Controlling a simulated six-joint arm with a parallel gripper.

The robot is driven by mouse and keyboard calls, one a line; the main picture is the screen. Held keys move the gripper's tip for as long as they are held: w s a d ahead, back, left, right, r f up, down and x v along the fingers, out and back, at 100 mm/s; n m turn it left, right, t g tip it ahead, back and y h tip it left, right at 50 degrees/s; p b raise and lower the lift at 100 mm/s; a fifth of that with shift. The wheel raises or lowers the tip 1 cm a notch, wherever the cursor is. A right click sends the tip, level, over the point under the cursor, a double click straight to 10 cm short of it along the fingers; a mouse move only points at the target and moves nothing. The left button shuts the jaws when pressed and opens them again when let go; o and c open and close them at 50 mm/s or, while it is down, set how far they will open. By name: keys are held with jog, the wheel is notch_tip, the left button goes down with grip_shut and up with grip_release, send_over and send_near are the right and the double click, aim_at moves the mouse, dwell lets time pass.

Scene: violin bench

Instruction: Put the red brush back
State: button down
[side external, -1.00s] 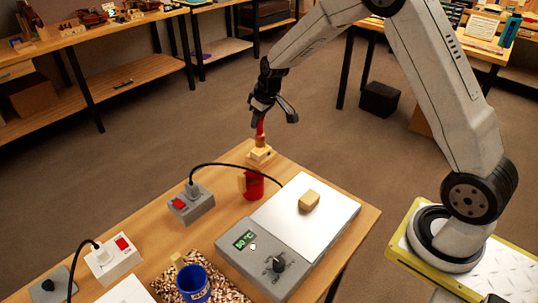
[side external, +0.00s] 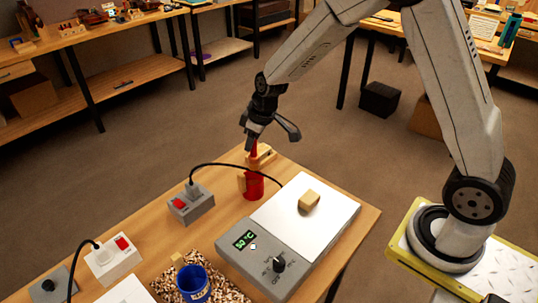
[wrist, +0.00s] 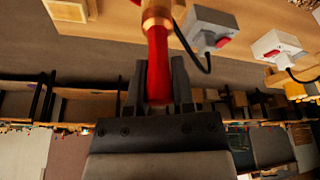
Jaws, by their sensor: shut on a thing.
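My gripper (side external: 262,135) is shut on the red brush (side external: 254,147). The wrist view shows the brush's red handle (wrist: 157,62) between both fingers (wrist: 157,88), with a copper-coloured ferrule beyond it. In the side view the brush hangs roughly upright, its lower end above or at the mouth of a red cup (side external: 253,187) on the bench. I cannot tell whether the tip is inside the cup.
A hot plate (side external: 318,222) with a small tan block (side external: 308,200) lies to the right. A grey switch box (side external: 191,206) with a black cable stands left. A blue cup (side external: 193,284) is in front.

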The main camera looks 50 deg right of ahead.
jog(key=w+f, duration=0.8)
jog(key=w, duration=0.4)
jog(key=shift+w+f, duration=0.15)
jog(key=shift+f, duration=0.25)
jog(key=shift+a, duration=0.1)
jog(key=shift+s+x, duration=0.2)
jog(key=shift+x, duration=1.65)
jog(key=shift+f, duration=0.25)
jog(key=shift+c, duration=2.4)
grip_release()
